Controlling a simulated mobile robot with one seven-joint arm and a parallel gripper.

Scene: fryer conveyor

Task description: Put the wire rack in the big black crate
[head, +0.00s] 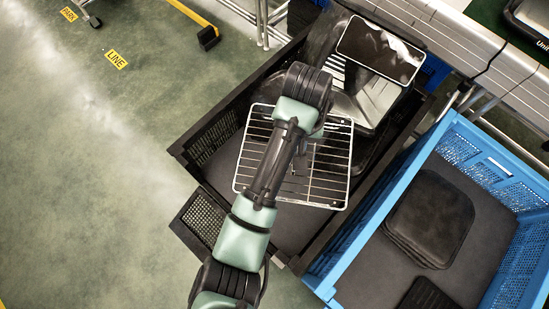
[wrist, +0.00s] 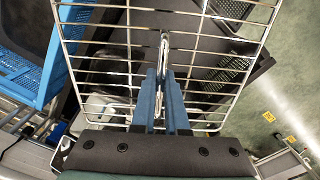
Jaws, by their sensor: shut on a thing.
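The wire rack (head: 327,187) is a silver grid, held over the big black crate (head: 283,255) in the head view. In the wrist view the wire rack (wrist: 100,50) spreads across the picture in front of the fingers. My gripper (wrist: 164,75) is shut on a wire near the rack's middle. In the head view my arm covers part of the rack and hides the fingers. The crate's dark floor shows through and beside the rack. I cannot tell exactly how high the rack is above the floor.
Black trays and a metal-framed dark panel (head: 381,50) fill the crate's far end. A blue crate (head: 334,277) stands close on the right, with dark flat items (head: 430,217) inside. A conveyor (head: 440,35) runs along the back right.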

